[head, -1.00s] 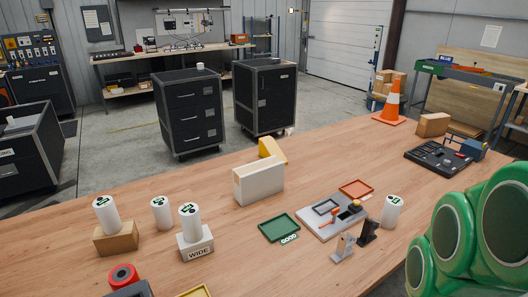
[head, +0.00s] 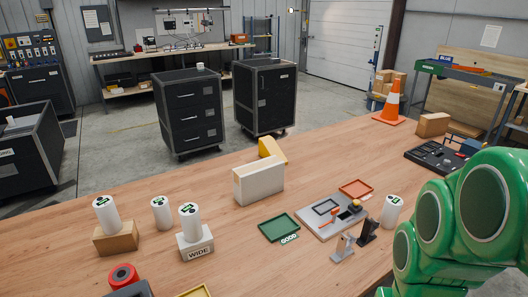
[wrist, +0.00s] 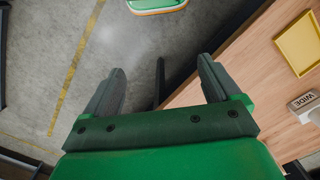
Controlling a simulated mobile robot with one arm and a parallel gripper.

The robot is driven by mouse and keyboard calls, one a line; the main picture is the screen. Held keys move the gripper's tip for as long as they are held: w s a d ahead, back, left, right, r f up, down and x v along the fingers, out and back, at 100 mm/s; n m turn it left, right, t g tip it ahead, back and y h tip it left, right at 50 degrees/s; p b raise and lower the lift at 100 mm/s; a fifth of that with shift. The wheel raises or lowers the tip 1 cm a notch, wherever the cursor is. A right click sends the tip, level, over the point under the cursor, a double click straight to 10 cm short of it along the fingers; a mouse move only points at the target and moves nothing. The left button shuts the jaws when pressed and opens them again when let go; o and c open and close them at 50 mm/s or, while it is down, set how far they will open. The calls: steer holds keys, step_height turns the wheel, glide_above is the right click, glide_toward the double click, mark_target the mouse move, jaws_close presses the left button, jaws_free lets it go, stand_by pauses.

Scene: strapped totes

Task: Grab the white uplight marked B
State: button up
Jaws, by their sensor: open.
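Several white cylindrical uplights with green print on their tops stand on the table in the head view. One (head: 107,216) is on a wooden block (head: 116,240), one (head: 161,214) is on the tabletop, one (head: 190,224) is on a pale block (head: 195,247) labelled WIDE, and one (head: 391,213) is at the right, near my arm. The print is too small to tell which is marked B. My gripper (wrist: 158,82) is open and empty in the wrist view, over the floor beside the table edge. No uplight shows in the wrist view.
The wooden table (head: 225,225) holds a cream box (head: 259,184), a green tray (head: 279,228), a grey board with small parts (head: 318,224), small grey and black stands and an orange cone (head: 391,101). The yellow tray (wrist: 300,43) lies near the table edge.

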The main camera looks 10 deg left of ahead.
steer(key=w+a+f+n+t+y, duration=0.1)
steer(key=w+a+n+t, duration=0.15)
steer(key=w+a, duration=1.15)
steer(key=w+a+f+n+t+y, duration=0.15)
steer(key=w+a+t, duration=0.25)
steer(key=w+a, duration=0.95)
steer(key=n+t+y, duration=0.3)
steer(key=t+y, duration=0.2)
steer(key=y, duration=0.1)
glide_above(160, 205)
steer(key=shift+s+d+f, duration=0.1)
steer(key=shift+d+f, duration=0.1)
steer(key=shift+f, duration=0.35)
steer(key=shift+d+f, duration=0.15)
steer(key=shift+f, duration=0.4)
steer(key=shift+s+a, duration=0.1)
steer(key=shift+a, duration=0.15)
steer(key=shift+f, duration=3.65)
steer(key=shift+r+x, duration=0.2)
steer(key=shift+x, duration=1.25)
